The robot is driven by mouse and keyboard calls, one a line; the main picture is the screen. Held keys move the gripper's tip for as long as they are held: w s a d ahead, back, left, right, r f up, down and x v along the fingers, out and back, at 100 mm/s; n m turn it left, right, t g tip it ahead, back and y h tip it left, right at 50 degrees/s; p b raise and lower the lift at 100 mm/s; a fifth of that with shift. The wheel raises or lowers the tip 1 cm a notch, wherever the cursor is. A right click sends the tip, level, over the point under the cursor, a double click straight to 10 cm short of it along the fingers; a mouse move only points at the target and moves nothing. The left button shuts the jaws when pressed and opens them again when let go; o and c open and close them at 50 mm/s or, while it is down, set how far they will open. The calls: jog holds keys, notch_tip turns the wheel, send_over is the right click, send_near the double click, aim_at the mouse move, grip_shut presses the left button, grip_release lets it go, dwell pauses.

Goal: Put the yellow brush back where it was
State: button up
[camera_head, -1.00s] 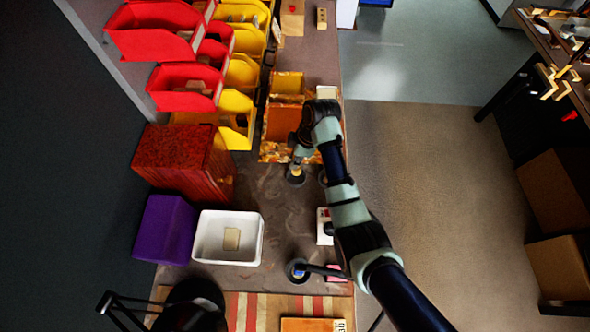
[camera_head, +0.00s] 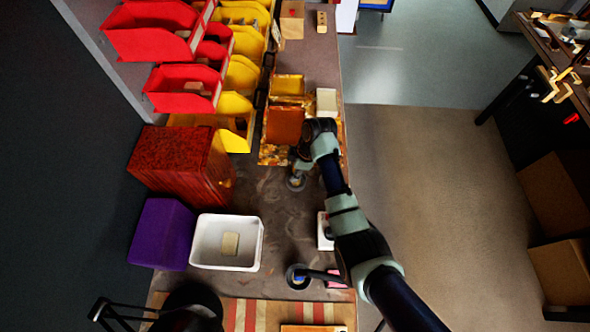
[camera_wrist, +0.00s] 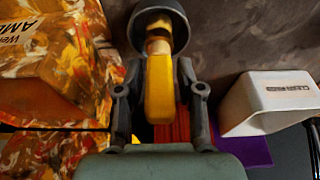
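The yellow brush (camera_wrist: 159,90) is in the middle of the wrist view, its handle end toward the camera. Its far end lies over or in a round dark cup (camera_wrist: 172,14); I cannot tell whether it touches the bottom. My gripper (camera_wrist: 160,68) has one finger on each side of the handle. The fingertips are close to it, and contact is not clear. In the head view the dark cup (camera_head: 296,184) stands on the bench below my gripper (camera_head: 299,168), with the brush mostly hidden.
A marbled orange box (camera_head: 285,124) is close behind my gripper. A white tray (camera_head: 204,262) with a pale block stands front left, beside a purple box (camera_head: 160,232) and a dark red box (camera_head: 178,162). Another dark cup (camera_head: 297,276) is nearer the front. Bench between is clear.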

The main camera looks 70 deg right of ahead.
jog(key=shift+o, duration=0.3)
jog(key=shift+r, duration=0.15)
jog(key=p+v, duration=0.3)
jog(key=v, duration=0.9)
jog(key=w+a+r+m+t+h, duration=0.1)
jog(key=w+a+r+t, duration=0.15)
jog(key=w+a, duration=0.6)
jog(key=w+a+r+t+h, duration=0.15)
jog(key=w+a+r, duration=0.35)
jog(key=a, duration=0.7)
jog(key=s+a+r+m+t, duration=0.1)
jog(key=a+r+t, duration=0.2)
jog(key=a, duration=0.7)
jog(key=s+a+r+m+t+y, duration=0.1)
jog(key=a+r+t, duration=0.1)
jog(key=a+r, duration=0.6)
jog(key=a, duration=0.3)
jog(key=shift+s+m+t, duration=0.2)
jog(key=shift+m+t, duration=0.2)
